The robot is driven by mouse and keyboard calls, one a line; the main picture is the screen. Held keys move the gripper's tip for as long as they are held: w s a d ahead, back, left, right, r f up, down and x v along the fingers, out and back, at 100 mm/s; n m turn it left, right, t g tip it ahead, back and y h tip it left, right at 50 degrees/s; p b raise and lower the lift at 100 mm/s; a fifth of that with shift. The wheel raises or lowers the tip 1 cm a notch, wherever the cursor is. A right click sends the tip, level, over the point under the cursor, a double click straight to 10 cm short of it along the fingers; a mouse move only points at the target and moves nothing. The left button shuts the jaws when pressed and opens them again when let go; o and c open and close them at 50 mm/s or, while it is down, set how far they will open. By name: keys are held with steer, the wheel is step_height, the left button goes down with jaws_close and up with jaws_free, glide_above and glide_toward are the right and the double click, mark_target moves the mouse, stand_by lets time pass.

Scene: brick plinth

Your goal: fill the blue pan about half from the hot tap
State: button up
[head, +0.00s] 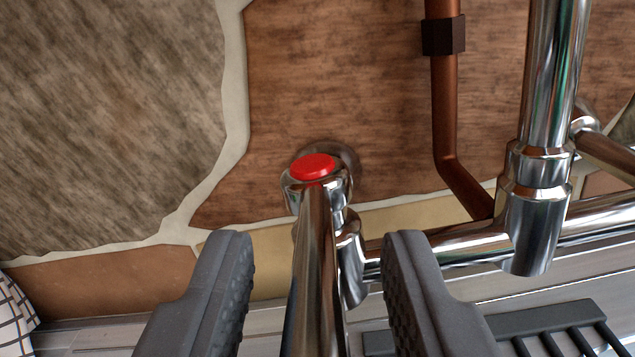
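The hot tap (318,205) is chrome with a red cap (313,167) on top, and its lever (314,270) points down the picture, toward me. My gripper (318,250) is open, with one dark grey finger on each side of the lever. Gaps show between the lever and both fingers, so I see no contact. The lever's near end is cut off by the bottom edge. The blue pan is not in view, and no running water shows.
A chrome pipe (553,80) with a thick fitting (537,215) stands at the right. A copper pipe (445,110) runs down the stone wall (340,60). A black rack (550,325) lies lower right. A checked cloth (12,315) shows at lower left.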

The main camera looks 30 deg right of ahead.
steer(key=shift+x, duration=0.95)
jaws_close()
steer(key=shift+r, duration=0.1)
